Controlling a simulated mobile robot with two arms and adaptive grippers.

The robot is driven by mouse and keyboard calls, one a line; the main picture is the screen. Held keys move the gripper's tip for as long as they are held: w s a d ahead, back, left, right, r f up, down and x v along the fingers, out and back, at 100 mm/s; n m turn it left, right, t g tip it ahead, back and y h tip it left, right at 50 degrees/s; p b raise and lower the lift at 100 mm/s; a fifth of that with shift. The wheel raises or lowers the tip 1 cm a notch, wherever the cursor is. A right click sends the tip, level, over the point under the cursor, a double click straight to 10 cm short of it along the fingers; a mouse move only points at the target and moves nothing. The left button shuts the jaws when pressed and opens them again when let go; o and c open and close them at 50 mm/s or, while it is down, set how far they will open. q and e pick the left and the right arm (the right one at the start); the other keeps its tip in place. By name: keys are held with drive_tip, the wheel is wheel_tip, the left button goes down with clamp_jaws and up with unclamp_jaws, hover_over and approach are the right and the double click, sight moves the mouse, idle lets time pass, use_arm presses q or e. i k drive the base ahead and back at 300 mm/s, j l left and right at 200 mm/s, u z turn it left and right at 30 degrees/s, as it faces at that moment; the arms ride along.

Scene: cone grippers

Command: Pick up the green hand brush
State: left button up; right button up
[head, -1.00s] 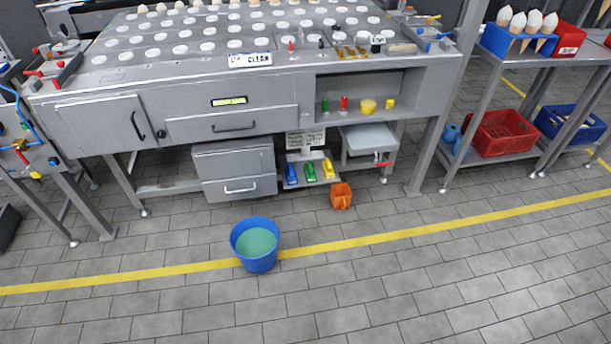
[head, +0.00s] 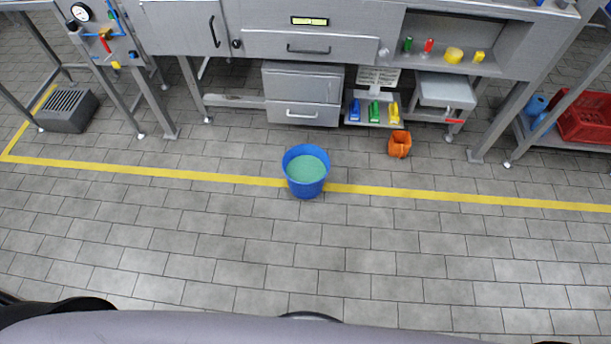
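The green hand brush (head: 375,111) lies on a low shelf (head: 363,124) under the steel machine. It sits between a blue brush (head: 355,109) and a yellow brush (head: 394,112), close to both. All three are small in the head view, and their bristles cannot be made out. Neither of my grippers shows in the head view.
A blue bucket (head: 307,181) with green liquid stands on the floor in front of the machine. The near tiled floor is clear.

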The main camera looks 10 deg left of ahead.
sight(374, 108)
drive_tip(key=i+l, duration=0.25)
drive_tip(key=i, duration=0.15)
drive_tip(key=i+l, duration=0.25)
drive_tip(key=i, duration=0.1)
